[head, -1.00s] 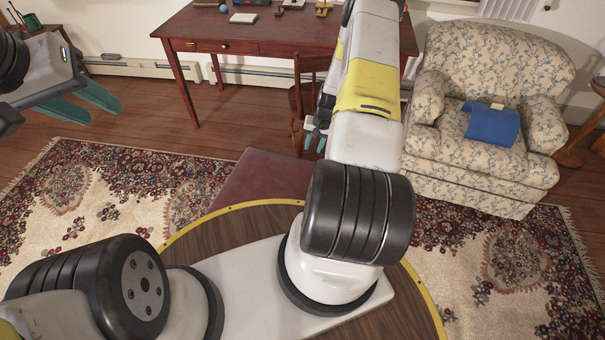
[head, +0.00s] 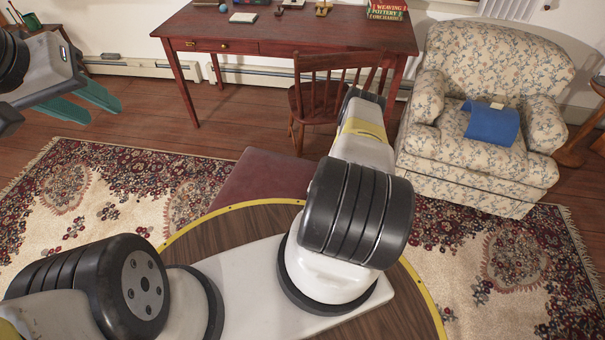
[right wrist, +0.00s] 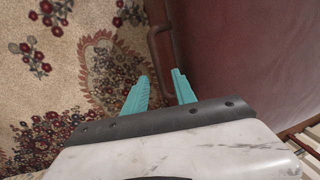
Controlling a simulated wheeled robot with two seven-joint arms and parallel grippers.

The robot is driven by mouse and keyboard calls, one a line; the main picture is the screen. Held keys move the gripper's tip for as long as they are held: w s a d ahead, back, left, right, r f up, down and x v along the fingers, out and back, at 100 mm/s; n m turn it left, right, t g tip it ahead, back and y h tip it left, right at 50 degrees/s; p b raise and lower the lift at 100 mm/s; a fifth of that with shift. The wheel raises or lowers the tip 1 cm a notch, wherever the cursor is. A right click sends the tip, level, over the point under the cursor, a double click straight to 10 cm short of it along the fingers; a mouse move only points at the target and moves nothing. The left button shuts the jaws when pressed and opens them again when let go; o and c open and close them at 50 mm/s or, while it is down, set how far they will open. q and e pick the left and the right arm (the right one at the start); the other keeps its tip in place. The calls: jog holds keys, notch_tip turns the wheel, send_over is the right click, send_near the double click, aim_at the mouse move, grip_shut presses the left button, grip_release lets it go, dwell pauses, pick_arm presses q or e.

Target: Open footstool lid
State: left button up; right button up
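The footstool (head: 262,180) is a dark red box in front of my base in the head view, partly hidden by my base and right arm. Its lid looks shut. In the right wrist view the footstool (right wrist: 250,60) fills the right side, with a brown handle-like strip (right wrist: 154,48) along its left edge. My right gripper (right wrist: 160,74) is open, its teal fingertips close to that strip on either side of its lower end; contact cannot be told. It is hidden in the head view. My left gripper (head: 82,103) is open and empty at the upper left, away from the footstool.
A wooden chair (head: 312,98) and a red desk (head: 290,32) stand behind the footstool. A floral armchair (head: 470,150) with a blue item (head: 493,124) stands to the right. A patterned rug (head: 110,190) lies on the floor, with open room at left.

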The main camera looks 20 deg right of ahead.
jog(key=shift+a+f, duration=0.1)
jog(key=shift+f, duration=0.3)
grip_shut()
dwell(1.2)
